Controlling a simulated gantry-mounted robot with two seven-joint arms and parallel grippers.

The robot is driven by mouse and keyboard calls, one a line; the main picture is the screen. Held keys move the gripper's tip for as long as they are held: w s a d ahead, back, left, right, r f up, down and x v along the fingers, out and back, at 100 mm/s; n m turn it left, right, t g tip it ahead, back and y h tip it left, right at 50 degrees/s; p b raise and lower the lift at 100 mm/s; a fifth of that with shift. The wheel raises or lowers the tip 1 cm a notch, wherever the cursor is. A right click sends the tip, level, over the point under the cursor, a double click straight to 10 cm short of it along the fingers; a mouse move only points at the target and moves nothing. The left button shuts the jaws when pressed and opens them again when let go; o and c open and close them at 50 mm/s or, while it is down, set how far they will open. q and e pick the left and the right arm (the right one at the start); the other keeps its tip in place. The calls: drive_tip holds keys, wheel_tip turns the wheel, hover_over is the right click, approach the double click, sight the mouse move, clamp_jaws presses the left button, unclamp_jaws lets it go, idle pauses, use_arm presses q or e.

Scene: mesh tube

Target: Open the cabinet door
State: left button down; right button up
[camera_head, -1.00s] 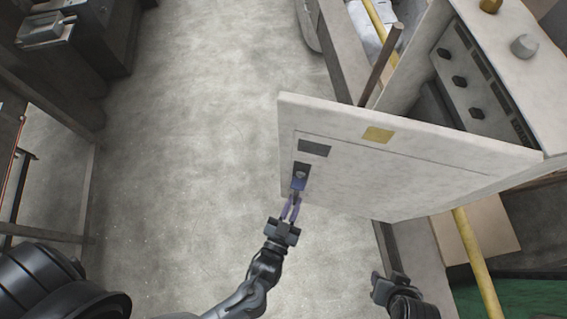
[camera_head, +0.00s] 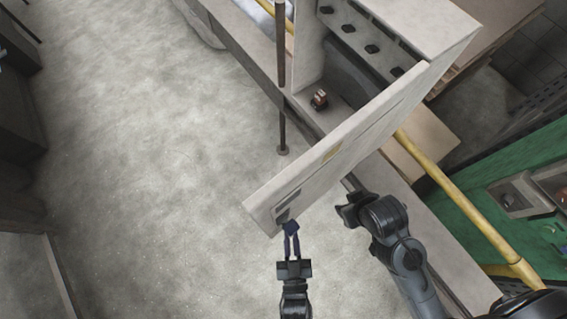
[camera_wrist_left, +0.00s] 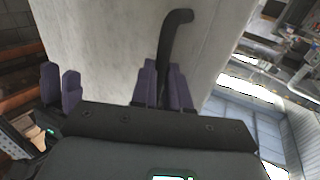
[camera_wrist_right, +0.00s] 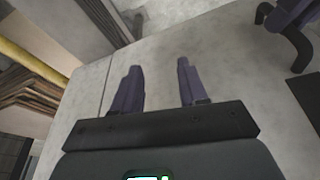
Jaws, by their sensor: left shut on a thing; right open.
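The pale grey cabinet door (camera_head: 350,150) stands open at an angle in the head view, with a yellow label on its face. My left gripper (camera_head: 291,228) is at the door's near free end. In the left wrist view its purple fingers (camera_wrist_left: 163,85) are closed around the dark curved handle (camera_wrist_left: 174,35). The handle also shows in the right wrist view (camera_wrist_right: 298,45). My right gripper (camera_head: 343,212) is open and empty beside the door; in the right wrist view its fingers (camera_wrist_right: 157,85) are spread in front of the pale door panel.
The cabinet (camera_head: 430,25) has dark knobs on its panel, and a small brown object (camera_head: 319,99) sits inside its opening. A brown upright post (camera_head: 281,75) stands beside the opening. A yellow rail (camera_head: 450,190) and green surface (camera_head: 520,205) lie right. Floor at left is clear.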

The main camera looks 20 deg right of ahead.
use_arm(q)
drive_tip(key=shift+d+f, duration=0.1)
drive_tip(key=shift+d, duration=0.3)
drive_tip(key=c, duration=1.6)
unclamp_jaws()
drive_tip(key=shift+o, duration=1.3)
drive_tip(key=shift+w+d, duration=0.1)
drive_tip(key=shift+d, duration=0.15)
drive_tip(key=shift+o, duration=1.1)
drive_tip(key=shift+w+d, duration=0.15)
drive_tip(key=shift+d, duration=0.1)
drive_tip(key=shift+a, duration=0.15)
use_arm(e)
drive_tip(key=shift+w+d, duration=0.15)
drive_tip(key=shift+d, duration=0.5)
drive_tip(key=shift+r, duration=0.1)
use_arm(q)
drive_tip(key=s+a, duration=0.2)
drive_tip(key=s, duration=0.8)
drive_tip(key=shift+s, duration=0.3)
use_arm(e)
drive_tip(key=shift+f, duration=0.25)
